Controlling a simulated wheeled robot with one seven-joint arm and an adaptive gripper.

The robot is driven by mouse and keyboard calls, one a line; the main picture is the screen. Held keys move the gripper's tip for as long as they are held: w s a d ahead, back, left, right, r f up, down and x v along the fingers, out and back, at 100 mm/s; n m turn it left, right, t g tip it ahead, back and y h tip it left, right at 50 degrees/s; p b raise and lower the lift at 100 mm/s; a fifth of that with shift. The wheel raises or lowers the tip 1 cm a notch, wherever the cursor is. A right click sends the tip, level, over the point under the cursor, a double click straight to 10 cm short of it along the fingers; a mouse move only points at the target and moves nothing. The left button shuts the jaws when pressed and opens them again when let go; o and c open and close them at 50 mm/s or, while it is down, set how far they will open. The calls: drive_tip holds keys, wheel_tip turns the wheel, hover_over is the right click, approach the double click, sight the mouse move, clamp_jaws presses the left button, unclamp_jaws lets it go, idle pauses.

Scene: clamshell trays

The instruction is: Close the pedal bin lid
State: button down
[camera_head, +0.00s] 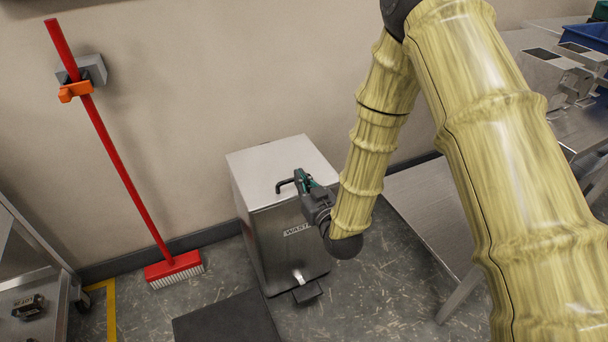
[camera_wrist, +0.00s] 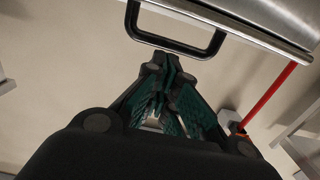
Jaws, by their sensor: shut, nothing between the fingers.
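The pedal bin (camera_head: 280,250) is a steel box with a label on its front, standing on the floor by the wall. Its lid (camera_head: 270,158) lies across the top and looks down; I cannot tell whether a small gap is left. A black handle (camera_head: 282,184) sticks out at the lid's front edge. My gripper (camera_head: 301,176) is shut and empty beside this handle. In the wrist view the fingertips (camera_wrist: 172,60) are close to the handle bar (camera_wrist: 165,45), and the lid's edge (camera_wrist: 245,30) shows behind; contact is unclear. The pedal (camera_head: 306,291) is at the bin's foot.
A red broom (camera_head: 120,165) hangs on the wall to the left. A dark mat (camera_head: 228,320) lies in front of the bin. A steel bench (camera_head: 425,205) stands at the right, and a cart (camera_head: 35,290) at the lower left.

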drive_tip(key=shift+s+f, duration=0.1)
drive_tip(key=shift+f, duration=0.35)
